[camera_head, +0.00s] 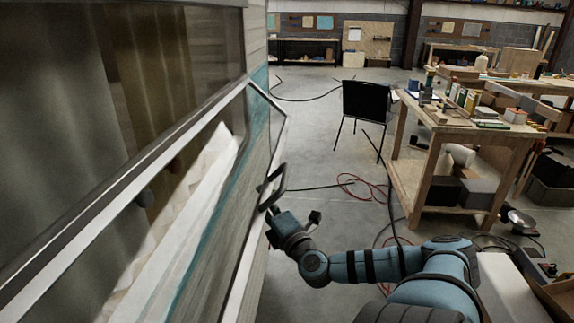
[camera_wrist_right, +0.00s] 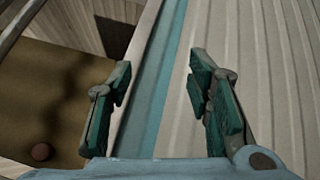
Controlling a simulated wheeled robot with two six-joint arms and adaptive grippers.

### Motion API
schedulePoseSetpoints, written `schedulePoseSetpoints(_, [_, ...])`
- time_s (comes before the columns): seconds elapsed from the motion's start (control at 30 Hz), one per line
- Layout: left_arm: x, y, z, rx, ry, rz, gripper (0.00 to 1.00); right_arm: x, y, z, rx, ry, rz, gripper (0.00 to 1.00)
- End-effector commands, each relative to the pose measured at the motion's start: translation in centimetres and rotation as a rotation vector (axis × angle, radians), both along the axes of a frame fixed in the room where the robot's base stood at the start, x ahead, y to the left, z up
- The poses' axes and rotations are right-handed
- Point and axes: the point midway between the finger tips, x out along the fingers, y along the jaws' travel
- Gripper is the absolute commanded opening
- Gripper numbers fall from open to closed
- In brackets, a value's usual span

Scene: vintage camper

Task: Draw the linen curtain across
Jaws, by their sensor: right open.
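Through the camper's side window in the head view, pale grey-green cloth (camera_head: 45,190) hangs at the left and brown folded cloth (camera_head: 150,60) hangs beside it. I cannot tell for sure which is the linen curtain. My right gripper (camera_head: 270,192) is just outside the camper wall, near the far end of the window. In the right wrist view its two fingers (camera_wrist_right: 160,85) are spread apart with nothing held between them. A teal-striped wall edge (camera_wrist_right: 150,95) runs below them. My left gripper is not in view.
The window frame (camera_head: 125,190) runs diagonally past the cloth. A black chair (camera_head: 366,100) and a cluttered workbench (camera_head: 440,125) stand right. Cables cross the floor.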

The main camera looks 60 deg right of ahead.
Motion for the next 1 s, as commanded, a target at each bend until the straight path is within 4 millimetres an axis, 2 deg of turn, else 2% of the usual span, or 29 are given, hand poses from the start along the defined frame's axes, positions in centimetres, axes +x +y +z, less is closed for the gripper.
schedulePoseSetpoints(0.2, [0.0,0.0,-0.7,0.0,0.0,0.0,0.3,-1.2,-3.0,-5.6,0.087,0.08,-0.088,0.46])
schedulePoseSetpoints(0.3, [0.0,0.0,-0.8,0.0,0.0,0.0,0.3,-1.8,-4.0,-7.7,0.124,0.111,-0.12,0.46])
schedulePoseSetpoints(0.43, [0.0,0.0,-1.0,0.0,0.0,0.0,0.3,-2.5,-4.8,-9.7,0.157,0.136,-0.148,0.46])
schedulePoseSetpoints(0.6, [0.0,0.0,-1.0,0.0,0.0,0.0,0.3,-2.8,-5.1,-10.5,0.173,0.149,-0.16,0.46])
schedulePoseSetpoints(1.0, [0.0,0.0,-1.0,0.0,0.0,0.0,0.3,-2.8,-5.1,-10.4,0.173,0.149,-0.16,0.46])
